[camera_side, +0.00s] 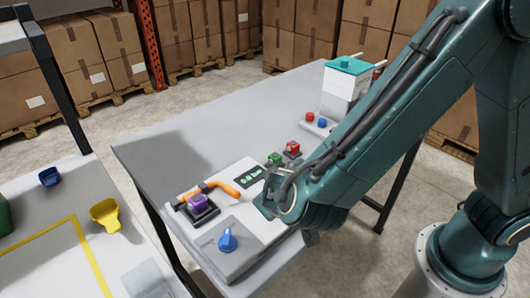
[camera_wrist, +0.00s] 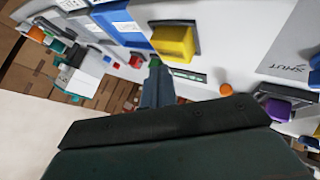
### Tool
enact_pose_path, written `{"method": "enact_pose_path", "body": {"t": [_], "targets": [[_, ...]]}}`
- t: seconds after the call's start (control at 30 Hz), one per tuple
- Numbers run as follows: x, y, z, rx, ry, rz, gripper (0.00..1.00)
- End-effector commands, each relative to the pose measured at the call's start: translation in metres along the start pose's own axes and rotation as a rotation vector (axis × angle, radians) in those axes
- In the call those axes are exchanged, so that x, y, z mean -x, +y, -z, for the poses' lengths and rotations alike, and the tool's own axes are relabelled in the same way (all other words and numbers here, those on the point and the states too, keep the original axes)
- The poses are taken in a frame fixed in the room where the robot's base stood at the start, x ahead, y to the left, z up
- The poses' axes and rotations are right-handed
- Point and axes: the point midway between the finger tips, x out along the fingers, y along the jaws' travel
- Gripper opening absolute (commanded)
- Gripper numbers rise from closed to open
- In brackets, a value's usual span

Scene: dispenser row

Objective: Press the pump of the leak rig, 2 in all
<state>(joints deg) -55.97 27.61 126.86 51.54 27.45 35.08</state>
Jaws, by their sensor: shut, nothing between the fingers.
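A white panel on the grey table carries a purple cap (camera_side: 198,201) on a dark base, the likeliest pump of the leak rig; no label confirms it. A purple block on a dark base also shows at the right of the wrist view (camera_wrist: 276,108). An orange-ended handle (camera_side: 222,188) lies beside the cap. A blue knob (camera_side: 228,241) stands on a grey plate in front. My gripper (camera_wrist: 156,68) is shut and empty in the wrist view, apart from the purple cap. In the side view, my wrist hides its fingertips.
A green button (camera_side: 275,159) and a red button (camera_side: 293,147) stand behind the panel. A white box with a teal lid (camera_side: 350,65) is at the far end. A yellow scoop (camera_side: 105,214) lies on the left table. The table's far left is clear.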

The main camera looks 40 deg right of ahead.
Motion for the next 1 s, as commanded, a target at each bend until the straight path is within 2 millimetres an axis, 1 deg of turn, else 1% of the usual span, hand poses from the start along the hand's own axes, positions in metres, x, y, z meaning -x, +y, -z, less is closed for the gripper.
{"method": "enact_pose_path", "body": {"t": [0.27, 0.6, 1.0], "targets": [[-0.0005, -0.0003, -0.0004, 0.000, 0.000, 0.000, 0.00], [-0.0059, -0.0041, -0.0043, 0.000, 0.000, -0.001, 0.00], [-0.0061, -0.0044, -0.0044, 0.000, 0.000, 0.000, 0.00]]}}
